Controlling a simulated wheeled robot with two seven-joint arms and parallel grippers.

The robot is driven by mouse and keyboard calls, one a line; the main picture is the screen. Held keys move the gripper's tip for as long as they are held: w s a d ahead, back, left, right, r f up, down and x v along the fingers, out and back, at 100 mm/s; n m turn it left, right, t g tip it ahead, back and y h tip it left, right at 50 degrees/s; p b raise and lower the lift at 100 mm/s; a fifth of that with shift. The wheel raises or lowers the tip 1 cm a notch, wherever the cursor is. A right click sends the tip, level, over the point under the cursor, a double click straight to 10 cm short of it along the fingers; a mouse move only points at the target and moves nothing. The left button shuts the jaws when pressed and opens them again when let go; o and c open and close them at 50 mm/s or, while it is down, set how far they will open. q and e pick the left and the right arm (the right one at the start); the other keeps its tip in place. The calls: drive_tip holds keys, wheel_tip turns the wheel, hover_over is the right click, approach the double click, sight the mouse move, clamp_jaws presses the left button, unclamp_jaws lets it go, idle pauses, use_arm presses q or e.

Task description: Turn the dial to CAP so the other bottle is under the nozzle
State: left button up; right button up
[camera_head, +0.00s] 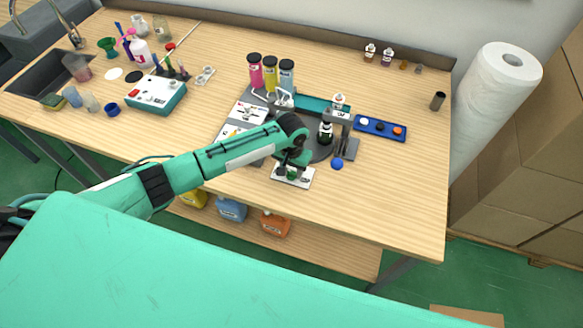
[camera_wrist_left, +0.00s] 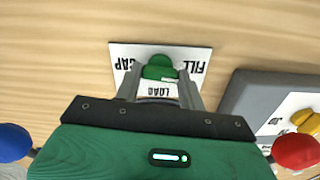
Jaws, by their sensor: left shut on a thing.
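The dial is a green knob (camera_wrist_left: 158,68) on a white plate (camera_wrist_left: 197,52) marked FILL, CAP and LOAD. In the head view the plate (camera_head: 306,182) lies at the bench's front, before the machine. My left gripper (camera_head: 291,171) is down over it, and in the left wrist view its fingers are shut on the knob from both sides. Which label the knob points at is unclear. A dark bottle with a white label (camera_head: 325,133) stands on the dark round turntable (camera_head: 318,152), close to the grey post and nozzle head (camera_head: 339,112). My right gripper is out of view.
A blue ball (camera_head: 337,164) sits right of the dial. A blue tray (camera_head: 380,129) with round caps lies behind it. Pink, yellow and blue cylinders (camera_head: 270,74) stand at the machine's back. The bench's front right is clear.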

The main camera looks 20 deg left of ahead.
use_arm(q)
drive_tip(key=m+p, duration=0.1)
drive_tip(key=m, duration=0.3)
drive_tip(key=shift+r, duration=0.15)
drive_tip(key=m+p, duration=0.1)
drive_tip(key=m, duration=0.3)
drive_tip(key=shift+w, duration=0.1)
drive_tip(key=m, duration=0.3)
drive_tip(key=shift+m, duration=0.3)
drive_tip(key=m, duration=0.4)
drive_tip(key=shift+m, duration=0.3)
drive_tip(key=m+b, duration=0.1)
drive_tip(key=m, duration=0.4)
drive_tip(key=shift+m, duration=0.3)
drive_tip(key=m+b, duration=0.1)
drive_tip(key=m, duration=0.3)
drive_tip(key=shift+b, duration=0.4)
drive_tip(key=m+b, duration=0.1)
drive_tip(key=m, duration=0.4)
drive_tip(key=shift+m+b, duration=0.3)
drive_tip(key=shift+b, duration=0.05)
drive_tip(key=shift+m+b, duration=0.45)
drive_tip(key=shift+m, duration=1.05)
